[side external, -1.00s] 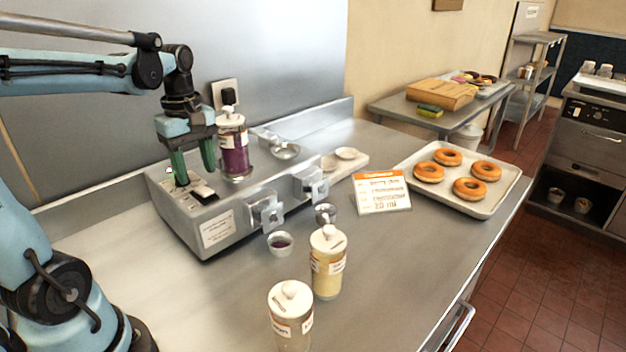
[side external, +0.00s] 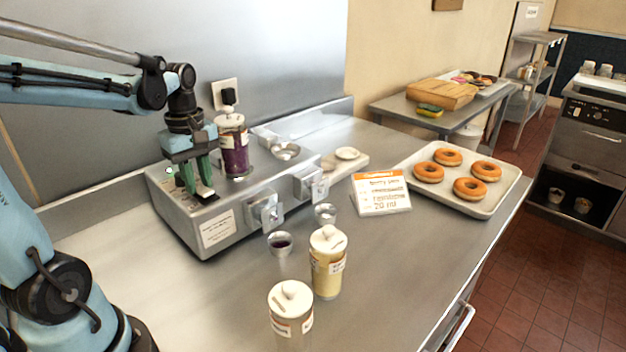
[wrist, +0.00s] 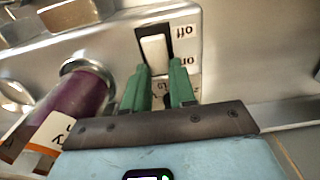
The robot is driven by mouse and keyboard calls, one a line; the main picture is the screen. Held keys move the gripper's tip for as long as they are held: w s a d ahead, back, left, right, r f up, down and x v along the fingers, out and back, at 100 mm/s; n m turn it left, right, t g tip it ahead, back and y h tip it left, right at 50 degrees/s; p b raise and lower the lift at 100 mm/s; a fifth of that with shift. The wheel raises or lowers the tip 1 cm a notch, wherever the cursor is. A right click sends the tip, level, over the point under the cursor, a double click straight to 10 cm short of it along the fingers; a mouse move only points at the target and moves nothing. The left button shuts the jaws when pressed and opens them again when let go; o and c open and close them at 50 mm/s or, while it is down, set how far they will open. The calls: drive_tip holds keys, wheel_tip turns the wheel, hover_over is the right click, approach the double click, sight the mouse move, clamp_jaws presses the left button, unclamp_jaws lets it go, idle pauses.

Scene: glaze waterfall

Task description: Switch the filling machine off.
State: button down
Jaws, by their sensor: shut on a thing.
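The filling machine (side external: 225,205) is a grey metal box on the counter, with a jar of purple filling (side external: 234,155) standing on it. Its rocker switch (wrist: 154,48) is white in a black frame, with upside-down "off" and "on" labels beside it in the wrist view. My gripper (side external: 198,192) points down over the machine's left part; it also shows in the wrist view (wrist: 160,67). Its green fingers are shut on the switch, one on each side of its near end. The fingers partly hide the switch in the side view. A small green light (side external: 169,173) shows on the machine.
Two metal cups (side external: 280,243) stand in front of the machine. Two lidded jars (side external: 327,262) stand nearer the camera. An order card (side external: 381,195) and a tray of doughnuts (side external: 420,192) are to the right. The counter's left front is clear.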

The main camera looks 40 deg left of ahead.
drive_tip(key=shift+d+r+y, duration=0.1)
drive_tip(key=shift+d+y, duration=0.25)
drive_tip(key=shift+y, duration=0.55)
drive_tip(key=shift+d+r+y, duration=0.1)
drive_tip(key=shift+d+y, duration=0.1)
drive_tip(key=shift+y, duration=1)
drive_tip(key=c, duration=0.9)
unclamp_jaws()
drive_tip(key=shift+r, duration=0.15)
drive_tip(key=v, duration=1.2)
